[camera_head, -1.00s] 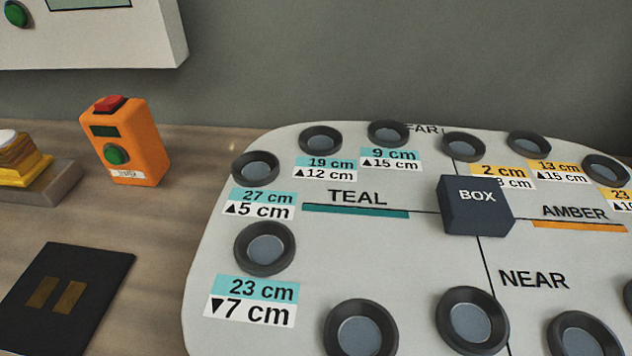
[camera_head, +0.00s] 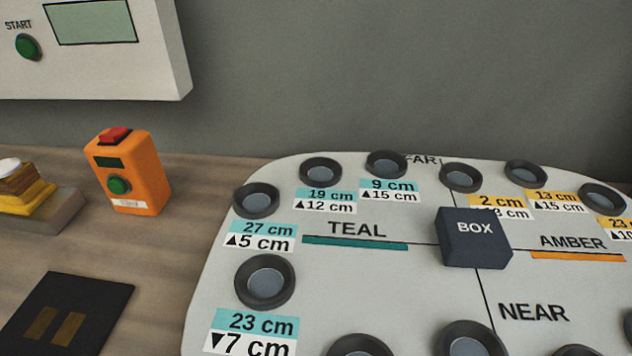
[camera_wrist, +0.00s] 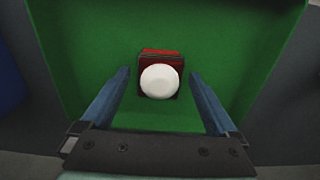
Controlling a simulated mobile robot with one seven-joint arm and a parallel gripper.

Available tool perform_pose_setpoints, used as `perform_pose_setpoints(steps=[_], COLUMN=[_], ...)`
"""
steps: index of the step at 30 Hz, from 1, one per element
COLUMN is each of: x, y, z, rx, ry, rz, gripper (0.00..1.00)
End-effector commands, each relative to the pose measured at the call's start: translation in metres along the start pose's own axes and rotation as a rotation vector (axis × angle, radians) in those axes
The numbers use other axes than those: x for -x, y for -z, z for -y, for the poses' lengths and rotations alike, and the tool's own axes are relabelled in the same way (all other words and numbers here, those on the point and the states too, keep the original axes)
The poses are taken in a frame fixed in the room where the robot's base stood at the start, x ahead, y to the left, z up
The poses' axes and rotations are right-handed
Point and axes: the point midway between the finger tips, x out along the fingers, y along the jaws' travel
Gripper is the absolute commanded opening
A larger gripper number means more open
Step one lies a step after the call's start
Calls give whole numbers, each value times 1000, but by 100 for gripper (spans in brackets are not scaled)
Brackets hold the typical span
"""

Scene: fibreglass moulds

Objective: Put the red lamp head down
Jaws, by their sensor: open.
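The red lamp head (camera_wrist: 160,80), a dark red block with a white dome on top, shows in the wrist view. It stands on the green floor (camera_wrist: 90,45) of what looks like a green tray or bin. My gripper (camera_wrist: 160,75) is open, with one blue finger on each side of the lamp head and a visible gap on both sides. The lamp head and my gripper do not show in the head view.
The head view shows a grey board (camera_head: 350,270) with several dark round cups and a dark BOX block (camera_head: 473,238). An orange button unit (camera_head: 130,172), a yellow piece with a white top (camera_head: 28,190) and a black pad (camera_head: 65,312) are at left. A white panel (camera_head: 100,70) hangs behind.

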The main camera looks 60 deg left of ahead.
Motion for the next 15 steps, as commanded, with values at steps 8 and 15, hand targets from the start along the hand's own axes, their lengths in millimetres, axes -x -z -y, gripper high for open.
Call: perform_pose_setpoints(steps=[8,15], x=[68,98], y=[0,0], z=[0,0], rx=[0,0], ry=[-1,-1], rz=[-2,-1], gripper=[95,95])
